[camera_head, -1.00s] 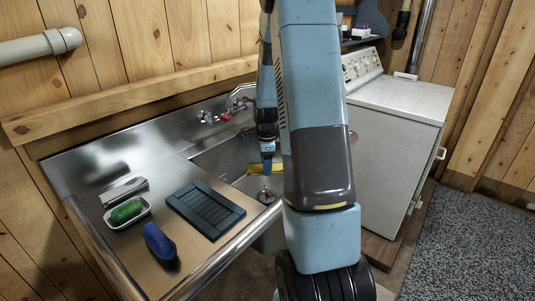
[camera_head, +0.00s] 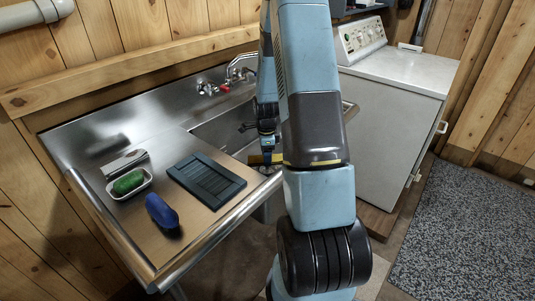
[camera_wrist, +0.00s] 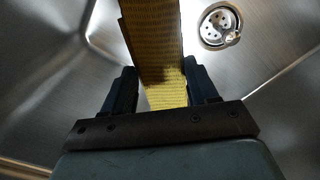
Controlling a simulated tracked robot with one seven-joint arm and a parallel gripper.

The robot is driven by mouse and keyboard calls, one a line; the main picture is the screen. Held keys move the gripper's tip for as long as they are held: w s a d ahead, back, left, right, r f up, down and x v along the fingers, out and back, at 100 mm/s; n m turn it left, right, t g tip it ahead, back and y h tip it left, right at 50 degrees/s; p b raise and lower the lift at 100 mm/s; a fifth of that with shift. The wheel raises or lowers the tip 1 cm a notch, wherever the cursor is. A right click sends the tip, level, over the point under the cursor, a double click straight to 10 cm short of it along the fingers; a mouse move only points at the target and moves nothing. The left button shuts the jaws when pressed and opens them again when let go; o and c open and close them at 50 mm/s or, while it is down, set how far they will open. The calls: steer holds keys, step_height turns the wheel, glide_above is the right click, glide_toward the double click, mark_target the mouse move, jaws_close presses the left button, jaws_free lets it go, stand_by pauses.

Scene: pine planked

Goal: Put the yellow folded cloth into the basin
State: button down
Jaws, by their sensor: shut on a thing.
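The yellow folded cloth (camera_wrist: 158,50) is held between the two fingers of my gripper (camera_wrist: 163,90) in the wrist view. In the head view the cloth (camera_head: 258,158) shows as a small yellow strip below my gripper (camera_head: 267,146), partly hidden behind my arm. The basin (camera_head: 222,128) is the steel sink bowl; my gripper is over its right part. In the wrist view the basin floor (camera_wrist: 245,70) and its round drain (camera_wrist: 219,25) lie below the cloth. I cannot tell whether the cloth touches the basin floor.
A dark ribbed board (camera_head: 206,180) lies on the counter left of the basin. A blue object (camera_head: 161,211) and a white dish (camera_head: 143,189) with a green item (camera_head: 128,182) are farther left. The tap (camera_head: 239,72) rises behind the basin. A white washer (camera_head: 390,120) stands right.

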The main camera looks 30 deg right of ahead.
steer(key=shift+c, duration=1.1)
jaws_free()
steer(key=shift+r, duration=0.15)
step_height(320, 180, up, 14)
steer(key=shift+f, duration=0.25)
